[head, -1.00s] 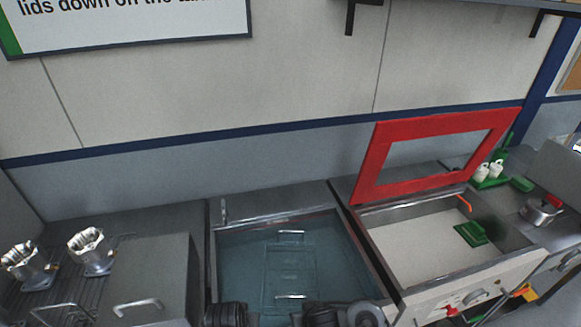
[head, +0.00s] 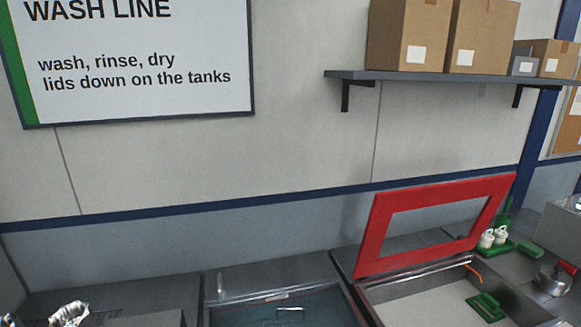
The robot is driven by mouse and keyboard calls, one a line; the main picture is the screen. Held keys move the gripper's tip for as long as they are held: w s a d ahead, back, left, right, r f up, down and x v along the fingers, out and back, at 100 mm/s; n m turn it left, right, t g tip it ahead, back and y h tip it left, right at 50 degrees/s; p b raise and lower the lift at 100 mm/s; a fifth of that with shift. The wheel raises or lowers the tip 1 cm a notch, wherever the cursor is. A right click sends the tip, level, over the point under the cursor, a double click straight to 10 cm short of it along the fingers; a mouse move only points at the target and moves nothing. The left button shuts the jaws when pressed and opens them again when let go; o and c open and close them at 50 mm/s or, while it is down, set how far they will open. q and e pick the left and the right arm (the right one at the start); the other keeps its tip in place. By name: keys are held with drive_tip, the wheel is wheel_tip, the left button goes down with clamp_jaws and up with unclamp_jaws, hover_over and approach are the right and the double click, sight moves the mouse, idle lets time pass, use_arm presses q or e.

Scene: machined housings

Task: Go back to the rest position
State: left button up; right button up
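Neither of my grippers shows in the head view now. A metal housing (head: 68,314) shows at the bottom left, cut off by the lower edge. A sliver of another shiny housing (head: 10,321) shows in the corner. The left tank (head: 325,312) holds bluish liquid, with a metal handle (head: 290,313) in it. The right tank (head: 420,306) has a pale inside, and its red-framed lid (head: 371,233) stands raised at the back. A green brush-like block (head: 486,307) is in the right tank.
A wall shelf (head: 440,76) carries cardboard boxes (head: 408,35). A wash line sign (head: 135,70) hangs at the upper left. White bottles (head: 487,239) stand in a green tray at the right, near a metal pot (head: 555,279) with a red part. The wall between is bare.

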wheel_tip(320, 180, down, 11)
drive_tip(key=b, duration=0.9)
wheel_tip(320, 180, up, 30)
drive_tip(key=p, duration=3)
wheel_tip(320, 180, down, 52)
drive_tip(key=b, duration=5.2)
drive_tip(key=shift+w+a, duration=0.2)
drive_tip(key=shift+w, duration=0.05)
